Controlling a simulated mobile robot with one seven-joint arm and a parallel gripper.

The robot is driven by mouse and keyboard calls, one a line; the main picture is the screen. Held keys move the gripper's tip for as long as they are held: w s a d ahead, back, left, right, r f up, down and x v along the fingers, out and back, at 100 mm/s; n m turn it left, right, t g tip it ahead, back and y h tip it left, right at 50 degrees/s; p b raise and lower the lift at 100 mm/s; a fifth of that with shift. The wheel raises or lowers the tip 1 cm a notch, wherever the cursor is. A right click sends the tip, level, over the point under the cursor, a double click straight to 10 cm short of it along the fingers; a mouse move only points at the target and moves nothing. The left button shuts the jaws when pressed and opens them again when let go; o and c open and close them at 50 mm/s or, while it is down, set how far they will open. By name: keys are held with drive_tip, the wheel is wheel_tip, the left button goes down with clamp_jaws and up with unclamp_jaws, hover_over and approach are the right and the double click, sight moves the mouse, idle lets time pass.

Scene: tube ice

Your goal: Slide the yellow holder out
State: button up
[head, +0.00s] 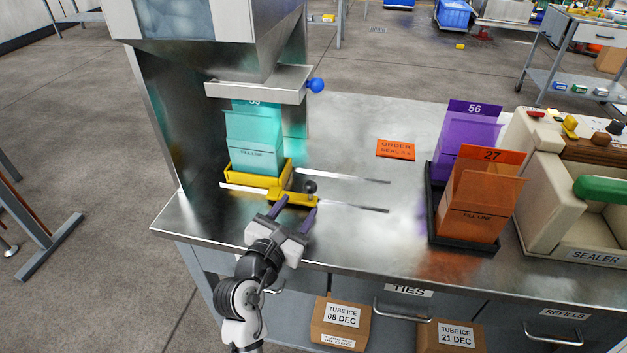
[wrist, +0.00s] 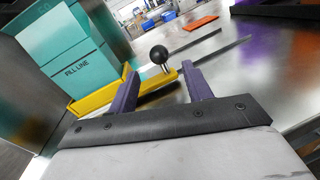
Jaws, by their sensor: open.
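The yellow holder (head: 257,180) sits under the ice dispenser's chute on the steel counter, with a teal bag marked FILL LINE (head: 254,142) standing in it. A yellow arm with a dark ball knob (head: 310,187) sticks out from its front right. In the wrist view the holder (wrist: 98,100) is at the left and the knob (wrist: 159,55) stands upright just beyond the fingers. My gripper (head: 293,212) is open, its two purple fingers pointing at the knob. In the wrist view the gripper (wrist: 160,82) has the knob between its fingertips in the picture; I cannot tell whether they touch it.
Two thin metal rails (head: 345,175) run right from the holder along the counter. A black tray (head: 432,225) with purple and orange bags stands right, beside the sealer (head: 575,190). An orange order card (head: 395,149) lies behind. The counter between rails and tray is clear.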

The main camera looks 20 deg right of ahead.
sight(314, 182)
drive_tip(key=p+x, duration=0.1)
drive_tip(key=x, duration=0.9)
drive_tip(key=shift+a, duration=0.1)
drive_tip(key=shift+s, duration=0.1)
clamp_jaws()
